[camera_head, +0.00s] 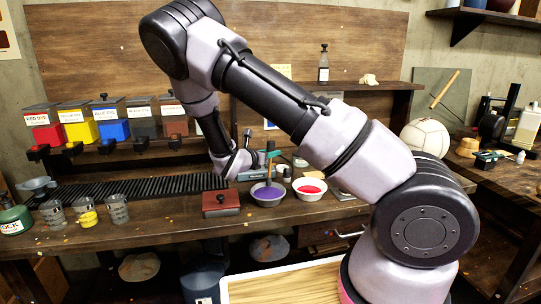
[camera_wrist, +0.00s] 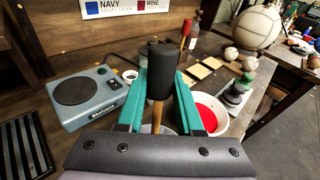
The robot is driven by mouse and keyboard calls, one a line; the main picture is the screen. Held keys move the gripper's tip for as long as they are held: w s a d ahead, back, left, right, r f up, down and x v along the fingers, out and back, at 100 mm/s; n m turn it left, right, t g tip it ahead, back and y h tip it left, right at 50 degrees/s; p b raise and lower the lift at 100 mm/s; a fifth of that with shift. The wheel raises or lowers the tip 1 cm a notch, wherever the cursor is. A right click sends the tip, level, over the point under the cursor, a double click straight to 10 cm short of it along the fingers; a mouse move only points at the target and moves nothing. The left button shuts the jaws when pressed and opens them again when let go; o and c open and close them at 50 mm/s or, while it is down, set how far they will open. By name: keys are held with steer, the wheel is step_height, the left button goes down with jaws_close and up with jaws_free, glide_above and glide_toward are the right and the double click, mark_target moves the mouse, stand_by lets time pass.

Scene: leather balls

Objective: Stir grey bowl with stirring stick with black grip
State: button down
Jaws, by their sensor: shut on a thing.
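My gripper (camera_wrist: 160,88) has teal fingers shut on the stirring stick with the black grip (camera_wrist: 159,68). The stick is roughly upright, and its wooden shaft runs down below the fingers. The grey bowl (camera_head: 268,202) with purple contents stands on the bench directly below my gripper in the head view. In the wrist view only part of its rim shows behind the stick and fingers. The stick's lower end points down to this bowl; I cannot tell how deep it reaches.
A bowl with red contents (camera_head: 309,190) stands just right of the grey bowl, with a red-gripped stick (camera_wrist: 186,35) near it. A dark red box (camera_head: 221,204) is at left. A blue-grey scale-like device (camera_wrist: 85,98) and stacked weights (camera_wrist: 236,92) flank the fingers.

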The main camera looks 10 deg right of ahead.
stand_by(0.3)
steer(key=shift+r, duration=2.55)
